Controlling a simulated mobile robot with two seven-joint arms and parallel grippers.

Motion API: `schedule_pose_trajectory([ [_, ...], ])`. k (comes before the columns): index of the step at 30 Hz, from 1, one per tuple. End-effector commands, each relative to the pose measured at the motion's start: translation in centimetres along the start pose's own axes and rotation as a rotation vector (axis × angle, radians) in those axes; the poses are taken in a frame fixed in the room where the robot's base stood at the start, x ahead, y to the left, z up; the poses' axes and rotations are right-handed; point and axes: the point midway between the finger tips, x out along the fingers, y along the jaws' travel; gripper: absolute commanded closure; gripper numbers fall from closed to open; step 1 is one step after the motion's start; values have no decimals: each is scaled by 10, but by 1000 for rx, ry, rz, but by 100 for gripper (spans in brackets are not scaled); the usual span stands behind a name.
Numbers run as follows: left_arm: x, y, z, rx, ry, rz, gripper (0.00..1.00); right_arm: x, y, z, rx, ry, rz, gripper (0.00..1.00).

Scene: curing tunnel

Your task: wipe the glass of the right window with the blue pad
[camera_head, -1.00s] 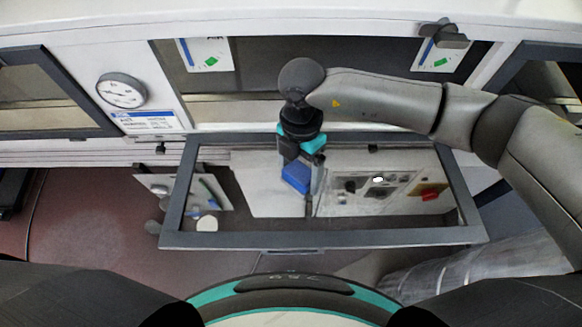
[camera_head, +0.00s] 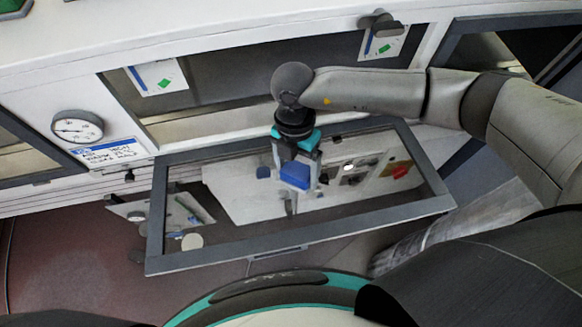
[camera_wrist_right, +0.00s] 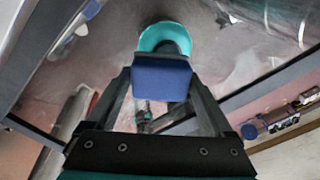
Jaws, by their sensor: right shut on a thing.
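The blue pad (camera_head: 295,175) is held in my right gripper (camera_head: 297,163), which is shut on it. It hangs over the middle of an open, dark-framed glass window (camera_head: 300,250) that leans out from the white wall. Whether the pad touches the glass I cannot tell. The glass shows reflections of a panel and of my arm. In the right wrist view the pad (camera_wrist_right: 162,78) sits between the fingers, with part of the dark frame (camera_wrist_right: 270,85) to its right. My left gripper is not in view.
Behind the window is the opening in the white wall, with cards (camera_head: 157,77) and a dark latch (camera_head: 380,22). A round gauge (camera_head: 77,130) and a label (camera_head: 108,152) are on the left. Reddish floor (camera_head: 80,255) lies free at lower left.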

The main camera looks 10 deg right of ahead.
Motion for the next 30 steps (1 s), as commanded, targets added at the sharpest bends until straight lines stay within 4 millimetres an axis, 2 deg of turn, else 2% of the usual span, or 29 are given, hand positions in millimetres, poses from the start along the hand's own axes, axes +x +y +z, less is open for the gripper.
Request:
schedule_pose_trajectory([
  [7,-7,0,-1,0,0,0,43,1,-20,15,6,0,-12,58],
  [13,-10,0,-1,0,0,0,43,0,-26,21,3,0,-10,58],
  [24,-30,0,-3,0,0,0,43,-4,-39,4,1,1,-7,58],
  [30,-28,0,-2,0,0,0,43,-1,-30,-3,-1,1,-5,58],
])
